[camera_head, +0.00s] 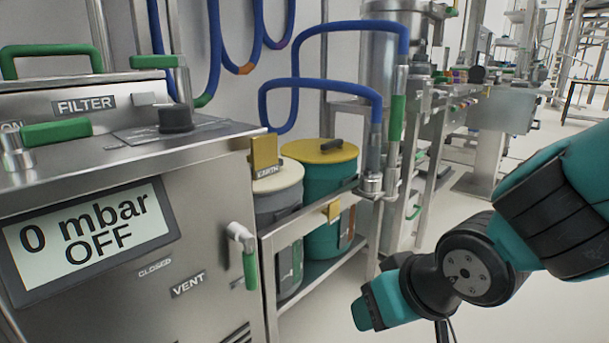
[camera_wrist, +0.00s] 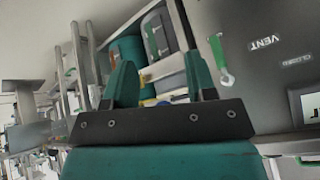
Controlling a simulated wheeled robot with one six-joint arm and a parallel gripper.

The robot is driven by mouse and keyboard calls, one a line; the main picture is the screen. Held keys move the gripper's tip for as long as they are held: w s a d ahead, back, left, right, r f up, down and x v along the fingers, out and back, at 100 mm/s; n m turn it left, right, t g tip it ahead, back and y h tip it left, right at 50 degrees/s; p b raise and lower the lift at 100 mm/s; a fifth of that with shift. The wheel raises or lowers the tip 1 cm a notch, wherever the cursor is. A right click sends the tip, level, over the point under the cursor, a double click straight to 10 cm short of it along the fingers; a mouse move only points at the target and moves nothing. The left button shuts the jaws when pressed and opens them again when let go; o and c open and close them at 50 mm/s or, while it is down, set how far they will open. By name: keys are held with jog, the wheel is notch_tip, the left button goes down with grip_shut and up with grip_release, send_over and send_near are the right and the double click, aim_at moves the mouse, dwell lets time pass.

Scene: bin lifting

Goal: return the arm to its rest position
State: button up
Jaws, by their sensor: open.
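My arm (camera_head: 480,265) comes in from the right in the head view, teal and black, in front of open floor. Its end lies low, right of the bin rack and apart from it. In the wrist view my gripper (camera_wrist: 161,80) has its two teal fingers wide apart with nothing held between them. Beyond the fingers are the bins and the steel rack, seen tilted. The fingers are hard to make out in the head view.
A steel cabinet (camera_head: 205,250) with a green-handled vent valve (camera_head: 248,262) stands left. A grey bin (camera_head: 278,205) and a teal bin (camera_head: 325,183) with a yellow lid stand on the rack (camera_head: 315,279). Blue hoses (camera_head: 350,28) hang above. Floor (camera_head: 590,312) is clear at the right.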

jog(key=s+d+r+n+g+p, duration=0.1)
jog(key=s+d+r+n+g, duration=0.1)
jog(key=s+r+g, duration=0.3)
jog(key=s+d+r+n, duration=0.1)
jog(key=s+d+r, duration=0.15)
jog(key=s, duration=0.35)
notch_tip(320, 180, up, 36)
jog(key=p, duration=3.6)
jog(key=shift+p, duration=0.3)
